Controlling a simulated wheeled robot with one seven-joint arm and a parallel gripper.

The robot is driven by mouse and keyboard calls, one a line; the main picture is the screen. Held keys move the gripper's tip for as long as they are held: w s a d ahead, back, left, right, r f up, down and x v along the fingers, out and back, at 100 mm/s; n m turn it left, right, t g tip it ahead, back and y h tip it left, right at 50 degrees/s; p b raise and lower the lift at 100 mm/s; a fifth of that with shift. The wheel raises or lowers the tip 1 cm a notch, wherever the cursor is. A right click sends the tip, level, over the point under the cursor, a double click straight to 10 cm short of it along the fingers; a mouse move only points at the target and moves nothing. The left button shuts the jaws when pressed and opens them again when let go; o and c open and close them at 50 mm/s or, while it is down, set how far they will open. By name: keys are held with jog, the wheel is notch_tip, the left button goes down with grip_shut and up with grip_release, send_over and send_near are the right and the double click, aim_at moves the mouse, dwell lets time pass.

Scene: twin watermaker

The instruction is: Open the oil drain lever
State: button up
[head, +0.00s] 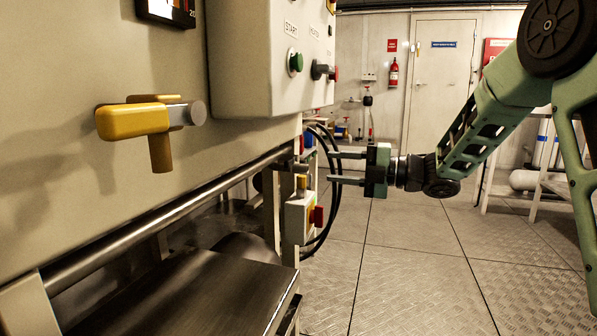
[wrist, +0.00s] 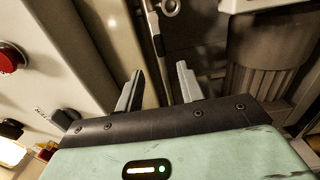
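A large yellow T-shaped lever (head: 135,120) with a grey round hub sticks out from the beige panel at the left of the head view. A smaller yellow piece (head: 302,182) sits on a grey box with a red knob (head: 317,216), below the pipe. No label shows which is the oil drain lever. My gripper (head: 330,168) points left, its two fingers apart and empty, just right of the small yellow piece and above the red knob. In the wrist view my gripper (wrist: 160,70) is also open, with a metal fitting (wrist: 168,8) beyond the fingertips.
A control box (head: 265,60) with a green start button (head: 295,62) hangs above and left of my gripper. Black hoses (head: 335,200) run close by the fingers. A horizontal pipe (head: 170,220) runs along the machine. The plated floor (head: 415,260) at right is clear.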

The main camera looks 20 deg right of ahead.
aim_at(291, 163)
jog(key=b+x, duration=0.2)
jog(key=x, duration=0.7)
jog(key=shift+w+a+b, duration=0.15)
jog(key=shift+a+b, duration=0.15)
grip_shut()
